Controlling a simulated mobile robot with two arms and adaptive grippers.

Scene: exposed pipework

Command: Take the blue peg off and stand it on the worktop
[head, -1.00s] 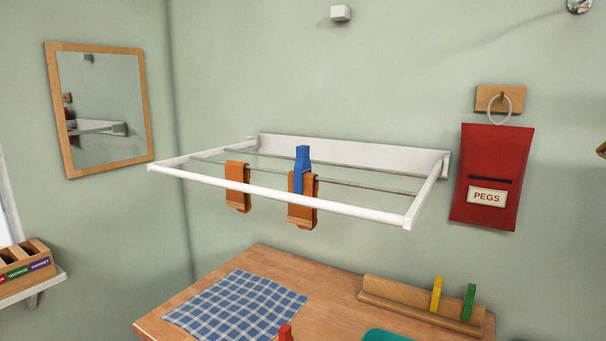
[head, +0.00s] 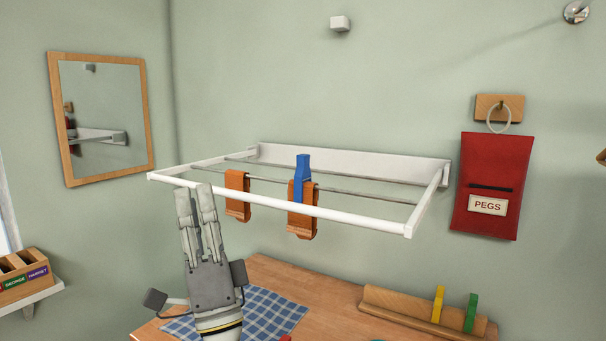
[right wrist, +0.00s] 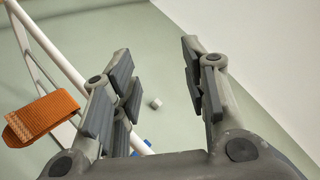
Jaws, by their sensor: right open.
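The blue peg (head: 303,172) stands upright on a thin rail of the white wall rack (head: 350,218), at the top of the right-hand orange strap (head: 303,222). My right gripper (head: 195,190) is raised at the rack's front left, left of the peg and apart from it. Its fingers are open and empty in the right wrist view (right wrist: 160,85). Small blue bits show low between the fingers there; I cannot tell whether they are the peg. The wooden worktop (head: 325,285) lies below the rack. My left gripper is not in view.
A second orange strap (head: 237,195) hangs left of the peg. On the worktop are a checked blue cloth (head: 270,310) and a wooden rack (head: 400,308) with a yellow peg (head: 437,303) and a green peg (head: 471,313). A red peg bag (head: 492,185) hangs at right.

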